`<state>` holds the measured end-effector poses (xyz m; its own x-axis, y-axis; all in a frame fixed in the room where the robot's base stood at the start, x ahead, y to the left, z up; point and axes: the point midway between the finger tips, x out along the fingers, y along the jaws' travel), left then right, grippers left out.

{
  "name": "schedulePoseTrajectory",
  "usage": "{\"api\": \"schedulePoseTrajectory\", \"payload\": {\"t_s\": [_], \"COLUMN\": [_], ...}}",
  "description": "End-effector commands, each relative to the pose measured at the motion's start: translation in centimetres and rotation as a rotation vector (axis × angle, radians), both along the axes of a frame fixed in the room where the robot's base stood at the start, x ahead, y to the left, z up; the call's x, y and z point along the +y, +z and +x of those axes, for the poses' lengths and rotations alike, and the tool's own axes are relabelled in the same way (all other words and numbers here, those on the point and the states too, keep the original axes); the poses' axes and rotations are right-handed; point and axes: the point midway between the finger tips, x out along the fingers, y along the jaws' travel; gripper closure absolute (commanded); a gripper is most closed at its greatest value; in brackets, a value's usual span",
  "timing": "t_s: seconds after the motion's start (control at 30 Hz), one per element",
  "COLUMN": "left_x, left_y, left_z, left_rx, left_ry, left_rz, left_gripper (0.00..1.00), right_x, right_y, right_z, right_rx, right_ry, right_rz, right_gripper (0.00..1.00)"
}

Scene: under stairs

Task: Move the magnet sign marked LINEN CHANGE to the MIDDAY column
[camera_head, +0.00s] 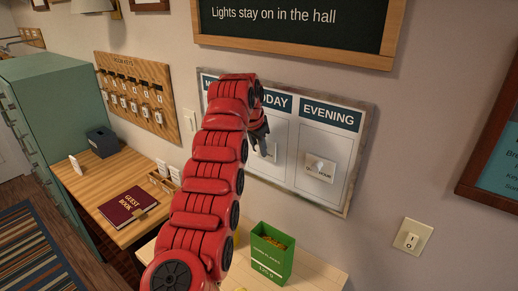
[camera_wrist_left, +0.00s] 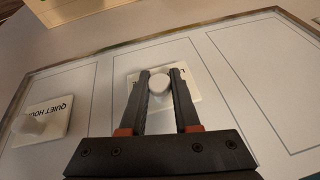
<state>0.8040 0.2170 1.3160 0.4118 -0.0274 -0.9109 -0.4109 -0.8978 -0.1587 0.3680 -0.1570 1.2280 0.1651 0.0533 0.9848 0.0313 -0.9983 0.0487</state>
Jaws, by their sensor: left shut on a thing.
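The white board (camera_head: 333,205) on the wall has dark headers. The left one is mostly hidden by my arm, the middle one shows only its end, "DAY", and the right one reads EVENING (camera_head: 327,114). My left gripper (camera_head: 262,143) is at the middle column, shut on the white knob of a sign (camera_wrist_left: 194,88). In the left wrist view the board is upside down and this sign lies within the middle column outline, slightly tilted. Only its first letter, L, shows clearly; the fingers (camera_wrist_left: 160,85) hide the rest. Whether it touches the board is unclear. My right gripper is not in view.
A QUIET HOUR sign (camera_wrist_left: 48,118) with a knob is in the EVENING column, seen also in the head view (camera_head: 318,174). The column at right in the wrist view (camera_wrist_left: 265,75) looks empty. A green box (camera_head: 272,256) stands on a shelf below; a chalkboard (camera_head: 300,25) hangs above.

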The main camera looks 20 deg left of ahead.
Motion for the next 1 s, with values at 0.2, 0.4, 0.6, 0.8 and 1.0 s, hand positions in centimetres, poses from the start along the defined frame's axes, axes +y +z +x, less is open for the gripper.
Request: {"api": "schedulePoseTrajectory", "payload": {"t_s": [0.2,0.4,0.6,0.8,1.0], "left_x": [0.0,0.0,0.0,-0.1,-0.1], "left_y": [0.0,0.0,0.1,0.2,0.2], "left_z": [0.0,0.0,0.0,0.2,0.4], "left_rx": [0.000,-0.001,0.000,0.001,0.001], "left_ry": [0.000,0.000,0.000,0.000,0.000], "left_rz": [0.000,0.000,0.000,0.000,0.000], "left_gripper": [0.79,1.00,1.00,1.00,1.00], "right_x": [0.0,0.0,0.0,0.0,0.0], "right_y": [0.0,0.0,0.2,0.7,1.2], "right_z": [0.0,0.0,0.0,0.0,0.0], "right_rx": [0.000,0.000,0.000,0.000,0.000], "right_ry": [0.000,0.000,0.000,0.000,0.000], "right_rz": [0.000,0.000,0.000,0.000,0.000], "right_gripper": [0.05,0.05,0.05,0.05,0.05]}}
